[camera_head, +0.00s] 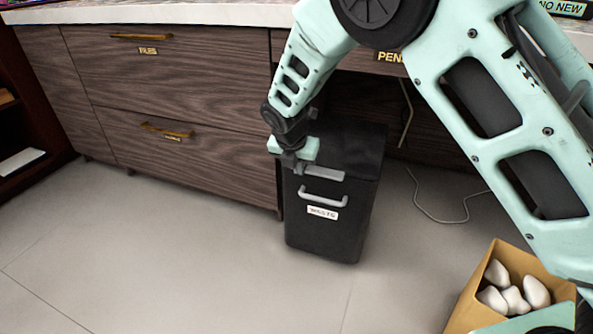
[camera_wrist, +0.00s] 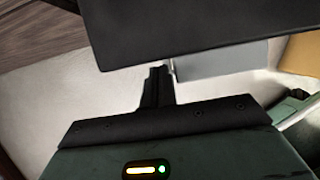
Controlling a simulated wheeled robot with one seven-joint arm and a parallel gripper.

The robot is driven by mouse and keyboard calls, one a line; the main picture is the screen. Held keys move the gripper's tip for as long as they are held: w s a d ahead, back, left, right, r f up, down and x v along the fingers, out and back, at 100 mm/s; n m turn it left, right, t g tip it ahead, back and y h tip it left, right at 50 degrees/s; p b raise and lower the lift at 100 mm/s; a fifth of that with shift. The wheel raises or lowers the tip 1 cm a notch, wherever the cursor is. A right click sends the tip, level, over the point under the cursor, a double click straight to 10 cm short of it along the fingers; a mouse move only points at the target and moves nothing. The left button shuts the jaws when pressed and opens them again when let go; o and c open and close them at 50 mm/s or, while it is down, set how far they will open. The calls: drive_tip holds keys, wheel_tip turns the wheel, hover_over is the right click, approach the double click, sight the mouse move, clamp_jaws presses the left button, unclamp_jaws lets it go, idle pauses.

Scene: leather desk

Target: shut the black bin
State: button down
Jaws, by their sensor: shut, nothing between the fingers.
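The black bin (camera_head: 325,237) stands on the floor beneath the desk. It has a grey handle and a label reading WASTE on its front. Its black lid (camera_head: 352,148) lies roughly level across the top, with a grey plate (camera_head: 325,174) at the front edge. I cannot tell whether a thin gap is left under the lid. My gripper (camera_head: 299,169) is shut and empty at the lid's front left corner. In the wrist view my gripper (camera_wrist: 158,74) points toward a dark panel (camera_wrist: 200,32) of the bin; contact is unclear.
Wooden drawers (camera_head: 190,125) stand left of the bin, with brass pulls. A cable (camera_head: 440,218) lies on the floor to the right. A cardboard box (camera_head: 470,300) with white objects sits at the lower right. The floor (camera_head: 190,255) in front is clear.

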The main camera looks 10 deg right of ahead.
drive_tip(key=w+d+p, duration=0.2)
drive_tip(key=w+p, duration=0.1)
drive_tip(key=w+d+p, duration=0.2)
drive_tip(key=w+p, duration=0.1)
drive_tip(key=w, duration=0.1)
drive_tip(key=w+d+p, duration=0.2)
drive_tip(key=w+p, duration=0.1)
drive_tip(key=w, duration=0.1)
drive_tip(key=shift+w+d+r, duration=0.15)
drive_tip(key=shift+w+d, duration=0.1)
drive_tip(key=shift+d, duration=0.1)
drive_tip(key=shift+w+d, duration=0.3)
drive_tip(key=shift+w, duration=0.2)
drive_tip(key=shift+s+a, duration=0.1)
